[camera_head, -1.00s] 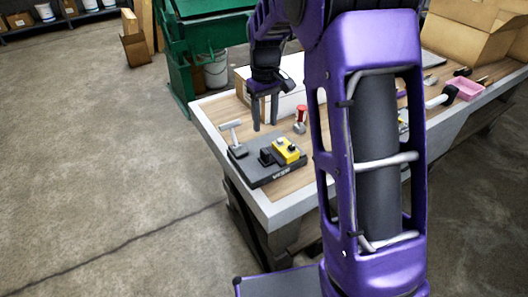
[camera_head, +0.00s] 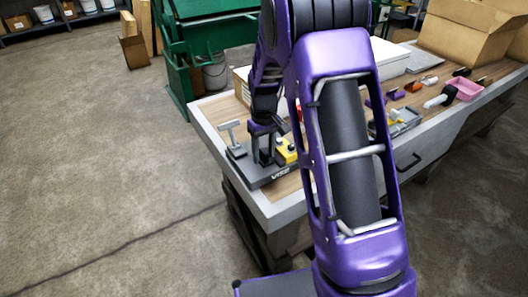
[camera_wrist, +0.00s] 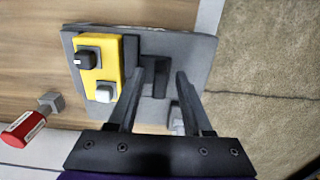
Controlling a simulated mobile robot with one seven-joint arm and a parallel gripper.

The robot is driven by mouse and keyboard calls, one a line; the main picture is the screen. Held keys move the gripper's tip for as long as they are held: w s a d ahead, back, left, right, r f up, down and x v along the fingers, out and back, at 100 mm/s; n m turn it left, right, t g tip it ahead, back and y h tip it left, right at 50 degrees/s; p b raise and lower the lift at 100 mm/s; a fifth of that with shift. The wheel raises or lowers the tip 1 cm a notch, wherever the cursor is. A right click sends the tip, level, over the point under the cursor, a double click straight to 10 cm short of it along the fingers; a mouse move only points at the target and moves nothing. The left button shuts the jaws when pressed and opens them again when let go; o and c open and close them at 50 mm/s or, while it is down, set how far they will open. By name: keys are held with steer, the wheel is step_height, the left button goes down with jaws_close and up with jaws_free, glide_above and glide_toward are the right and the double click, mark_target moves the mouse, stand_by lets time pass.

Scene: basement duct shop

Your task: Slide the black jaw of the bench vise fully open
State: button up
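The bench vise has a dark grey base (camera_head: 262,180) at the near left table corner, with a yellow block (camera_head: 288,155) on it. The yellow block, with a black and a white knob, also shows in the wrist view (camera_wrist: 97,68). The black jaw (camera_wrist: 131,52) stands beside the yellow block; in the head view my fingers largely hide it. A grey T-handle (camera_head: 231,130) rises at the vise's left end. My gripper (camera_head: 261,160) is open, pointing down over the base near the black jaw. Its fingers (camera_wrist: 165,72) are apart; whether they touch the jaw cannot be told.
A red-handled tool (camera_wrist: 25,128) lies on the table near the vise. Several small tools, a pink tray (camera_head: 467,88) and a cardboard box (camera_head: 465,35) are farther right. A green machine (camera_head: 205,45) stands behind. Open floor lies left of the table.

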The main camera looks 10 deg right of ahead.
jaws_close()
steer(key=shift+a, duration=0.1)
stand_by(1.2)
